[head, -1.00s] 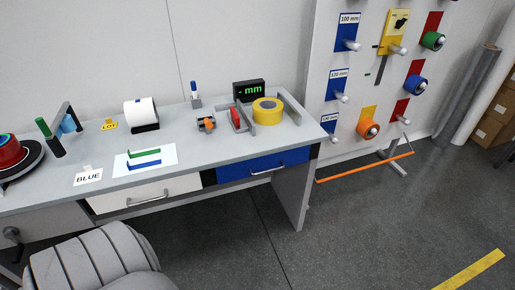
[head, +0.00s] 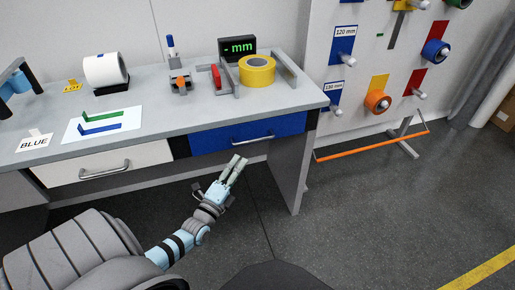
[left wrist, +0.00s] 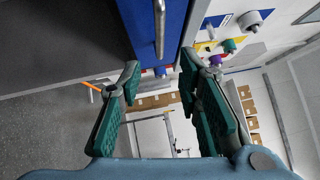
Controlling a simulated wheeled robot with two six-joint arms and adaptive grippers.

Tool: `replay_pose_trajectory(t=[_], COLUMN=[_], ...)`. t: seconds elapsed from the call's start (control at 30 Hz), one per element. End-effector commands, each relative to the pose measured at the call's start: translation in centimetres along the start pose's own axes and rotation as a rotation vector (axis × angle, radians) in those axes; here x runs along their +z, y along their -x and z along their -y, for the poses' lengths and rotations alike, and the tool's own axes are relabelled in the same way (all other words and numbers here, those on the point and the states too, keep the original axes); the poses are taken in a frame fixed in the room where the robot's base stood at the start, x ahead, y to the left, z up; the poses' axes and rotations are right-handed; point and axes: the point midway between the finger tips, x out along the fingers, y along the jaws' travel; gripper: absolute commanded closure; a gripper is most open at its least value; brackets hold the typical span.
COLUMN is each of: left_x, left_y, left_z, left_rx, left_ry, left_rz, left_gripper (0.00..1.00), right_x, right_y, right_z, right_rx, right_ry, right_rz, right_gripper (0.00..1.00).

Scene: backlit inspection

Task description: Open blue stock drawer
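The blue stock drawer (head: 215,143) is closed under the right end of the grey bench, with a silver bar handle (head: 254,138) across its front. In the left wrist view the blue drawer front (left wrist: 178,30) and its handle (left wrist: 159,28) show at the top, just beyond the fingertips. My left gripper (head: 240,162) is below and slightly left of the handle, in front of the drawer, apart from it. In the left wrist view its green-padded fingers (left wrist: 160,75) are spread with nothing between them. My right gripper is not in view.
A white drawer (head: 65,170) is closed to the left. The bench top (head: 180,115) holds a yellow tape roll (head: 257,70), a white roll (head: 106,70), a display (head: 237,47) and a BLUE card (head: 35,142). An orange bar (head: 365,150) stands low at right. Floor in front is clear.

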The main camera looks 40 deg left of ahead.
Motion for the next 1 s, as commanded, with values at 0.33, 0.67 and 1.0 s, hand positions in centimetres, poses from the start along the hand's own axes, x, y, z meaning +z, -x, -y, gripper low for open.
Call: replay_pose_trajectory(t=[0.33, 0.67, 1.0], left_x=[-0.2, -0.2, -0.2], left_y=[-9.4, -12.6, -12.6], left_z=[-0.5, -0.1, 0.0], left_rx=[0.0, 0.005, 0.006], left_ry=[0.003, 0.003, 0.003], left_rz=[-0.002, -0.004, -0.005], left_gripper=[0.69, 0.69, 0.89], right_x=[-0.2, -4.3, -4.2], right_y=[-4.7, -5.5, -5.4], right_z=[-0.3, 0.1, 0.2], right_rx=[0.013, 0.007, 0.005], right_ry=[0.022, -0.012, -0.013], right_rz=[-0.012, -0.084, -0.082], right_gripper=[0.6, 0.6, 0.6])
